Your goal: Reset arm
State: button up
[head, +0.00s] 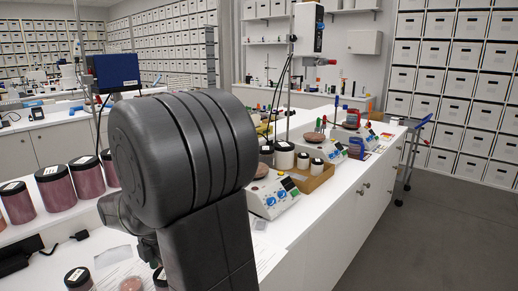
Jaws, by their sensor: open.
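My black arm fills the left middle of the head view, with a large rounded joint and a link running down to the bottom edge. A small part of my arm shows below the joint on its left. I cannot make out my gripper's fingers; the arm hides the area behind it. Several jars of dark pink pigment stand on the white bench at the left, one of them a capped jar (55,188). Another dark-lidded jar (78,279) stands at the bottom edge, near a small open dish of pink powder (131,284).
The white bench (290,225) runs away to the right of my arm. On it stand a white device with blue knobs (272,198), a cardboard tray (318,179) with jars, and more devices. A cart (414,150) stands beyond. The grey floor (430,235) at right is clear.

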jog(key=n+b, duration=0.1)
jog(key=n, duration=0.4)
jog(key=shift+n, duration=0.4)
jog(key=m+b, duration=0.1)
jog(key=m, duration=0.5)
jog(key=shift+b, duration=0.4)
jog(key=m+b, duration=0.1)
jog(key=m, duration=0.3)
jog(key=shift+m, duration=1.2)
jog(key=shift+r, duration=0.1)
